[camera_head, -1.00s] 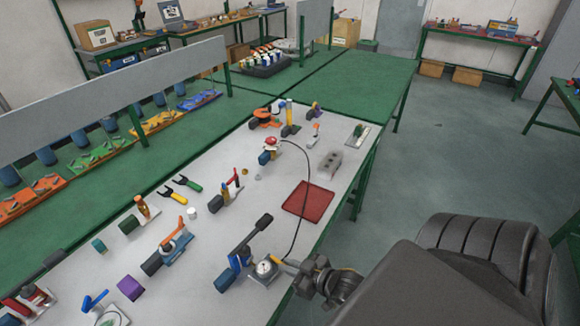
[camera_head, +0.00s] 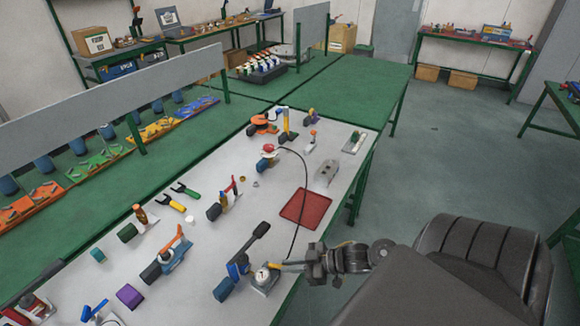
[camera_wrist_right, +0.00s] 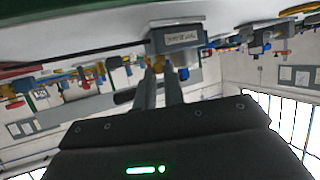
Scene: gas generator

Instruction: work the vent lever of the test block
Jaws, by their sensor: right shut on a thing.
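The test block (camera_head: 264,286) is a small grey block with a white round dial (camera_head: 262,275), near the front edge of the white bench top. Its yellow vent lever (camera_head: 288,264) points right, roughly level in the head view. My right gripper (camera_head: 308,264) is at the lever's outer end and shut on it. The fingers hide that end. In the right wrist view the two fingers (camera_wrist_right: 160,84) are close together, below a grey labelled block (camera_wrist_right: 178,39); the lever is hard to make out there. My left gripper is not in view.
A blue hand pump (camera_head: 237,268) with a long black handle stands just left of the block. A black hose (camera_head: 304,200) curves past a red tray (camera_head: 300,206). Several fittings and tools lie further left. Open floor is right of the bench.

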